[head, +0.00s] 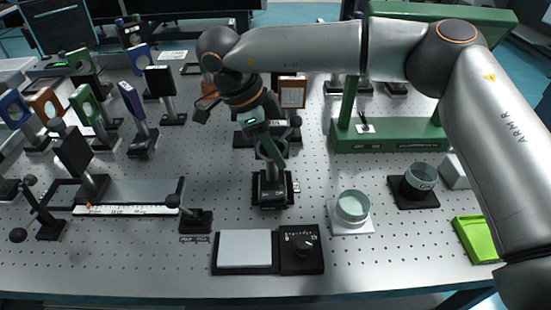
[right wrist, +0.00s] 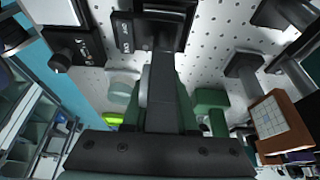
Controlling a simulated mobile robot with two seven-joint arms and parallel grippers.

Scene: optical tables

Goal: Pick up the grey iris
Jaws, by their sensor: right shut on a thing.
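My right gripper (head: 268,138) reaches down from above at the middle of the table and is shut on the grey iris (head: 267,152). The iris is a dark grey ring, partly hidden by the gripper. It stands over a black base (head: 272,200), and I cannot tell whether it is lifted clear of it. In the right wrist view a dark grey part (right wrist: 163,95) runs up the middle from the gripper, and the ring itself is not clear there. My left gripper is not in view.
A black-framed balance (head: 245,250) sits in front, with a glass-topped dish (head: 352,207) and another round glass part (head: 420,177) to the right. A green stand (head: 390,137) is behind right. Several post-mounted optics crowd the left. A lime tray (head: 475,238) lies far right.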

